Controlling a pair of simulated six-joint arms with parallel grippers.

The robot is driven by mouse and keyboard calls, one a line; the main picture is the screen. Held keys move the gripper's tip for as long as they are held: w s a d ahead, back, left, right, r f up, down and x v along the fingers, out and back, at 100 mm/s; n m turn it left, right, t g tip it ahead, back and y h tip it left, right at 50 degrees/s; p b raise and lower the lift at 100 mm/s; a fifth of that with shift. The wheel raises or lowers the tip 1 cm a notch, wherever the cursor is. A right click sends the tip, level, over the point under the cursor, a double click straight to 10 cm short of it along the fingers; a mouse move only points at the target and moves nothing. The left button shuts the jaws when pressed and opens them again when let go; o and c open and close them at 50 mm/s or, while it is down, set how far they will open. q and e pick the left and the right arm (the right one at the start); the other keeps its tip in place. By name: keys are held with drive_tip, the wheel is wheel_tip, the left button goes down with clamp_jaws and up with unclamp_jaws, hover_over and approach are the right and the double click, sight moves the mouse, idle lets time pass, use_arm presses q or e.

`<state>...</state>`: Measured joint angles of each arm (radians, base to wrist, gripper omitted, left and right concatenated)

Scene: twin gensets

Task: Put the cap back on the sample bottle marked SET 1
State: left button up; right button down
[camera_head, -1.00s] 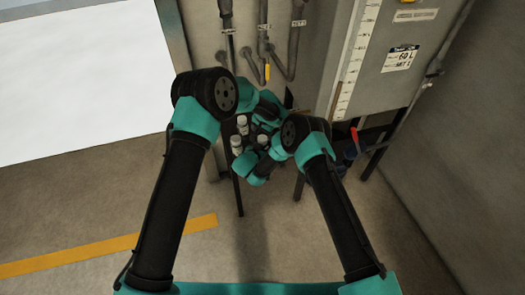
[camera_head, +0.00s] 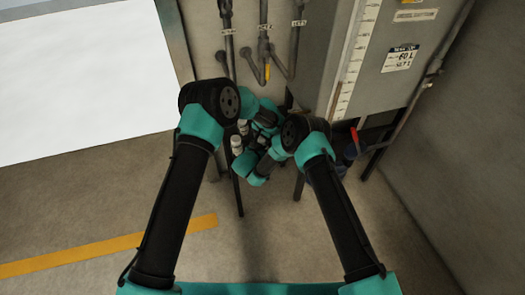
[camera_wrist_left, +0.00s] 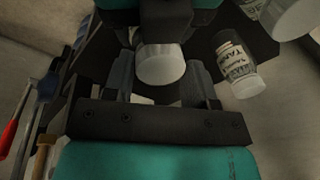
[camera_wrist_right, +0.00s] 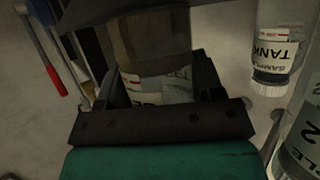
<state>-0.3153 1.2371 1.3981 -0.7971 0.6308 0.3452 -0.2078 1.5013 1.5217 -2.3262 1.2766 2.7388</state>
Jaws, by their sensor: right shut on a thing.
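My right gripper (camera_wrist_right: 155,92) is shut on a sample bottle (camera_wrist_right: 160,88) with dark brown contents and a white label. The label is only partly readable, so its set number cannot be told. My left gripper (camera_wrist_left: 160,80) has a white cap (camera_wrist_left: 160,64) between its fingers. Whether the fingers press on the cap, and whether the cap sits on the held bottle, cannot be told. In the head view my left gripper (camera_head: 268,118) and right gripper are close together; the held bottle is mostly hidden.
A clear bottle marked TANK (camera_wrist_right: 279,45) stands to the right; it also shows in the left wrist view (camera_wrist_left: 236,65). A bottle with a 2 on its label (camera_wrist_right: 304,135) is close on the right. The tank cabinet (camera_head: 390,50) and pipes (camera_head: 264,40) rise behind.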

use_arm(q)
drive_tip(key=c, duration=0.6)
drive_tip(key=o, duration=1)
drive_tip(key=shift+o, duration=0.2)
drive_tip(key=shift+r, duration=0.1)
drive_tip(key=shift+r, duration=2.15)
drive_tip(key=shift+o, duration=0.6)
drive_tip(key=shift+r, duration=0.1)
